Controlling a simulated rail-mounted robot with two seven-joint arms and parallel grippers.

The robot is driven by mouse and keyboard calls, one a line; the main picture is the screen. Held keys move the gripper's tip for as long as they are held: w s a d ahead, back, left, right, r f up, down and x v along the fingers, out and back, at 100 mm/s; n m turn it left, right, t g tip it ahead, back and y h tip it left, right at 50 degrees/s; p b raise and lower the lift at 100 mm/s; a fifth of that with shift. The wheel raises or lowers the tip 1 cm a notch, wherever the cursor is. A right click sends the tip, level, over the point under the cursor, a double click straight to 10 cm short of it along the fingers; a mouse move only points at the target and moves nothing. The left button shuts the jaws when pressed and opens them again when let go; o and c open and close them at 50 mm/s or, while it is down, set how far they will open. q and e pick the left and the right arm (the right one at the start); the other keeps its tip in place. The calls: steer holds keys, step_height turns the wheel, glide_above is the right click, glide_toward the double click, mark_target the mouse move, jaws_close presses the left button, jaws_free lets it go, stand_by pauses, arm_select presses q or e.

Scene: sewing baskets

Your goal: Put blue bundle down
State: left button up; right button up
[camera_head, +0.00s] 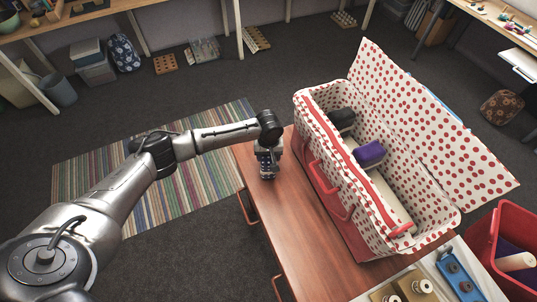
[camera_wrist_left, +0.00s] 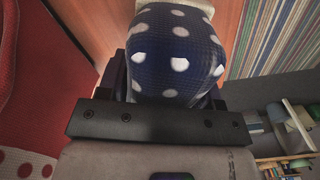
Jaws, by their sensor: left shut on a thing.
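The blue bundle (camera_wrist_left: 175,55) is dark blue with white dots and fills the upper middle of the left wrist view. It also shows small in the head view (camera_head: 267,171), at the far left corner of the wooden table. My left gripper (camera_head: 268,160) is shut on the bundle and comes down over it from above. I cannot tell whether the bundle touches the table top. My right gripper is not in view.
An open red-dotted sewing basket (camera_head: 315,132) stands right of the gripper, with a black bundle (camera_head: 342,118) and a purple bundle (camera_head: 369,154) inside. The wooden table (camera_head: 293,215) is bare left of the basket. A tray of spools and a red bin (camera_head: 513,221) are front right.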

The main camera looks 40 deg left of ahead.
arm_select(q)
steer(key=shift+f, duration=0.15)
steer(key=o, duration=1)
steer(key=shift+c, duration=0.2)
step_height(320, 180, up, 12)
steer(key=shift+r, duration=0.2)
